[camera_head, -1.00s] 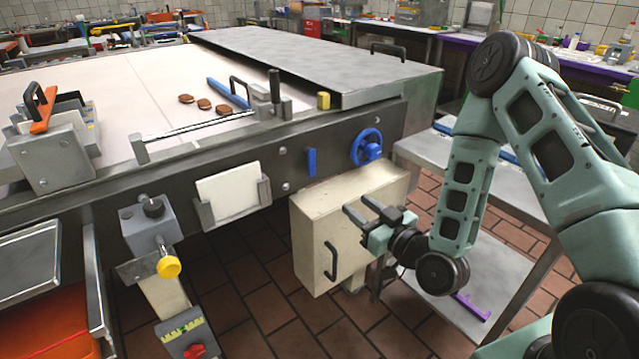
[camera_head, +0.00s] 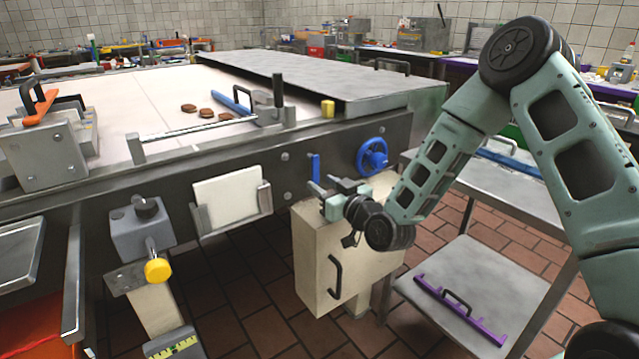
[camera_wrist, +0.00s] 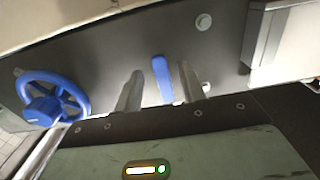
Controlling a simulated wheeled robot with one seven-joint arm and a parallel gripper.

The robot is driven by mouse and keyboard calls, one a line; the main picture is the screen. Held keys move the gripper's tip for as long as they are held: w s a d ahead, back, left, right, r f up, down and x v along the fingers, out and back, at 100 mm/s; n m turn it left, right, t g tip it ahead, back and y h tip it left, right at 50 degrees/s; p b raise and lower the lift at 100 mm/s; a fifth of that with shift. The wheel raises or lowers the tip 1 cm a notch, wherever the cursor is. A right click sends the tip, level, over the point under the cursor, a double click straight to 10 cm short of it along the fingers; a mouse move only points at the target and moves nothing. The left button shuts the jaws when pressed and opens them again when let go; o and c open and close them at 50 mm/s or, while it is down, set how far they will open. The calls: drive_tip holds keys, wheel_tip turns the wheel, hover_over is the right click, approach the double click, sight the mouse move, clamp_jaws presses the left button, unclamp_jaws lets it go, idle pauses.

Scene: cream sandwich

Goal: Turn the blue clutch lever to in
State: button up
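The blue clutch lever (camera_head: 315,168) stands upright on the dark side panel of the machine in the head view. In the wrist view the lever (camera_wrist: 162,78) shows between the two fingers of my gripper (camera_wrist: 160,90). The fingers are apart, with a gap on each side of the lever. In the head view my gripper (camera_head: 328,190) is just below and beside the lever, in front of the panel. Whether the fingers reach around the lever in depth is hard to tell. No markings for the lever positions are readable.
A blue handwheel (camera_head: 372,155) is on the panel right of the lever; it also shows in the wrist view (camera_wrist: 48,102). A cream cabinet (camera_head: 325,265) is below my gripper. A white plate in a holder (camera_head: 228,200) is left. A steel table (camera_head: 500,190) is right.

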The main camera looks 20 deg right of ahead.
drive_tip(key=shift+x, duration=1.05)
clamp_jaws()
